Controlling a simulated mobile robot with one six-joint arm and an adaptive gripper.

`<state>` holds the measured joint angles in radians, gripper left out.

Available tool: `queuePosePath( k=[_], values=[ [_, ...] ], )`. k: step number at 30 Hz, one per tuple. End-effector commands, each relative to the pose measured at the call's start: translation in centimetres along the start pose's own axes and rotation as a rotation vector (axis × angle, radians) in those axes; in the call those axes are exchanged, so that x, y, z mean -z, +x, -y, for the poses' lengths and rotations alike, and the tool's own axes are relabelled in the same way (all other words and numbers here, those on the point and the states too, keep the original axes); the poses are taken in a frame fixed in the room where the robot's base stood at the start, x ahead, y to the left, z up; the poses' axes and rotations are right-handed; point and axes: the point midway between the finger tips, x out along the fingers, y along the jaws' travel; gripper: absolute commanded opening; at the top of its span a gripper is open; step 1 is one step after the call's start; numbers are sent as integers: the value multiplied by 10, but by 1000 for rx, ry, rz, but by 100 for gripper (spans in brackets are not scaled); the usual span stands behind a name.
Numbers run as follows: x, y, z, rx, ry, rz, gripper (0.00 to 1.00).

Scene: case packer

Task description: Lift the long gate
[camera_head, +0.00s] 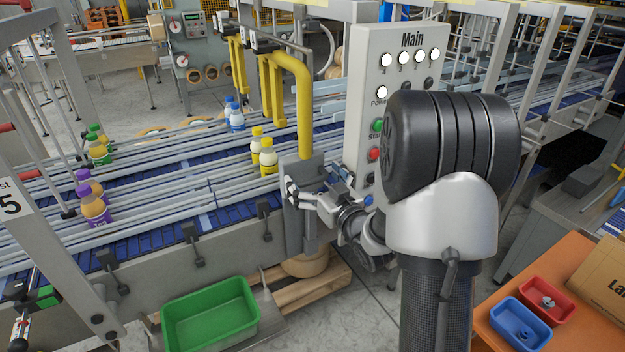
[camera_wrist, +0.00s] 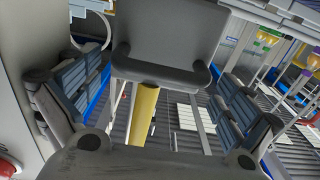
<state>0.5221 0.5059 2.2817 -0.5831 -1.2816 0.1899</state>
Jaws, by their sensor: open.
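The long gate appears to be the thick yellow bent bar (camera_head: 303,105), which comes down from an overhead rail to a grey bracket at the near edge of the conveyor. My gripper (camera_head: 297,192) is at the bracket, by the bar's lower end. In the wrist view my gripper (camera_wrist: 150,108) is open, its two padded fingers wide apart. The yellow bar (camera_wrist: 143,115) shows between them, beyond the palm, and part of it is hidden. I cannot tell whether a finger touches the bar or the bracket.
A grey control panel (camera_head: 385,60) stands close right of my gripper. A green bin (camera_head: 210,315) sits below. Shorter yellow bars (camera_head: 271,90) hang behind.

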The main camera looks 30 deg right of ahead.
Motion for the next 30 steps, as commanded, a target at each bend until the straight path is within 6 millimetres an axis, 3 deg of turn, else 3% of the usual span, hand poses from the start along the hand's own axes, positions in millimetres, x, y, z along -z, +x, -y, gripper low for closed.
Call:
queuePosePath(
  k=[7, 20, 30],
  values=[
    [-3, -8, -1, -2, 1, 6, 100],
    [0, -71, -1, -2, 0, 1, 100],
    [0, -77, 0, -1, -1, 0, 100]
  ],
)
